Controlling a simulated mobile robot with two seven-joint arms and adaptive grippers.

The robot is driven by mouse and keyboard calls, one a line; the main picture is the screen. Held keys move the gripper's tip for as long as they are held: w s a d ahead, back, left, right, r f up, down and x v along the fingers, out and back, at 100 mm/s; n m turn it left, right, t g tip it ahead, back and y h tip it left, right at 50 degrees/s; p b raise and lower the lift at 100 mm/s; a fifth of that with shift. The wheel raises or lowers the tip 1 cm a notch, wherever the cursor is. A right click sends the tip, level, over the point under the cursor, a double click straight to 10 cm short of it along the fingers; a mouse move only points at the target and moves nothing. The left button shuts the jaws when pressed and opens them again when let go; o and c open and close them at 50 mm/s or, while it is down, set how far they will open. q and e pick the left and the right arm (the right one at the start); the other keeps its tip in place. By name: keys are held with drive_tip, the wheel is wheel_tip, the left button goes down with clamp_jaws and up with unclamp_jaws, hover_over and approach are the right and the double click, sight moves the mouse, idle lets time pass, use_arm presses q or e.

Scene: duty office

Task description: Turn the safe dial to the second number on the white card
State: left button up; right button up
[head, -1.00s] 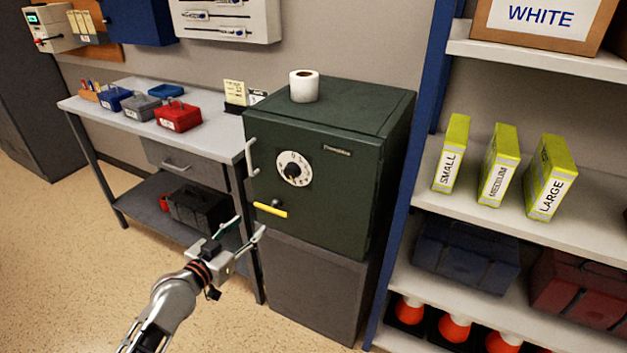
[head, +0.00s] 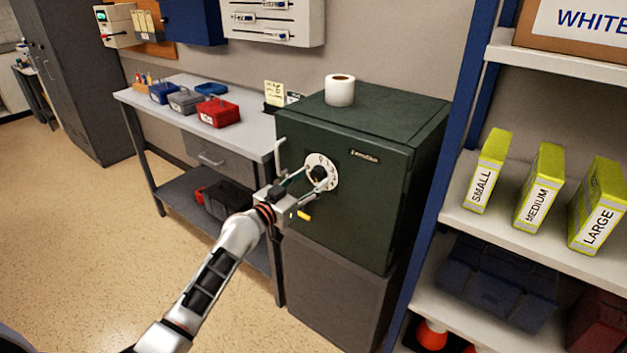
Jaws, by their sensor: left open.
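The dark green safe (head: 350,235) stands on a grey base. Its white dial (head: 329,163) with a black knob is on the front door, its lower left partly covered by my gripper; its numbers are too small to read. My left gripper (head: 312,182) is open at the dial, its fingers on either side near the knob; I cannot tell whether they touch it. A small white card (head: 293,97) stands beside a pale yellow card (head: 275,93) on the bench by the safe. Their writing is not legible. My right gripper is not in view.
A white paper roll (head: 340,92) stands on the safe. The bench (head: 245,137) is left; shelving with yellow boxes (head: 539,195) is close at right.

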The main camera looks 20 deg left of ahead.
use_arm(q)
drive_tip(key=shift+w+d, duration=0.25)
drive_tip(key=shift+w, duration=0.4)
drive_tip(key=c, duration=1.1)
drive_tip(key=shift+n, duration=0.3)
drive_tip(key=n+p, duration=0.1)
drive_tip(key=n, duration=0.4)
drive_tip(key=n+p, duration=0.1)
drive_tip(key=n, duration=0.5)
